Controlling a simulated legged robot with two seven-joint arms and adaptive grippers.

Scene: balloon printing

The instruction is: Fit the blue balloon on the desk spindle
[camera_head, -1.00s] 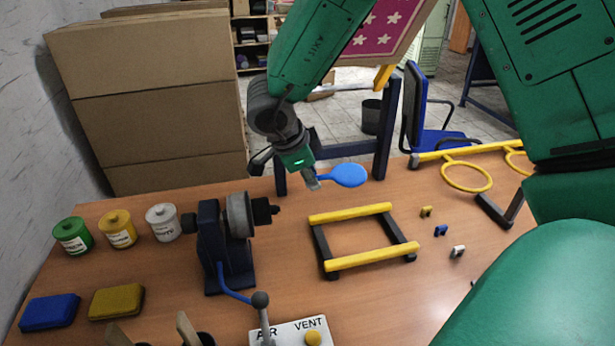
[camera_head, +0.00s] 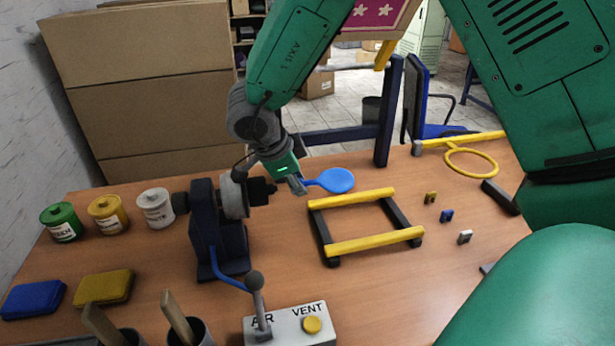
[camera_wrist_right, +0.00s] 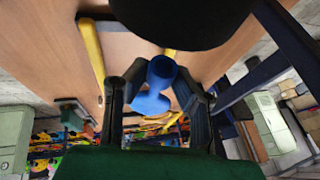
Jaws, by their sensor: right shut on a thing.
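The blue balloon (camera_head: 335,180) is held by its neck end in my right gripper (camera_head: 298,186), its flat round body pointing right, above the desk. In the right wrist view the balloon (camera_wrist_right: 155,88) shows between the two dark fingers of the gripper (camera_wrist_right: 153,100), with an open tube-like mouth towards the top. The desk spindle (camera_head: 262,191) is the dark stub on the right of the grey disc of the dark blue stand (camera_head: 222,235). The gripper is close to the right of the spindle tip; I cannot tell if they touch. My left gripper is not in view.
A yellow-and-black frame (camera_head: 375,240) lies right of the stand. A lever (camera_head: 256,290) and an AIR/VENT box (camera_head: 290,325) stand in front. Paint cans (camera_head: 107,215) and blue and yellow pads (camera_head: 103,287) are at left. A large dark round shape (camera_wrist_right: 170,20) fills the wrist view's top.

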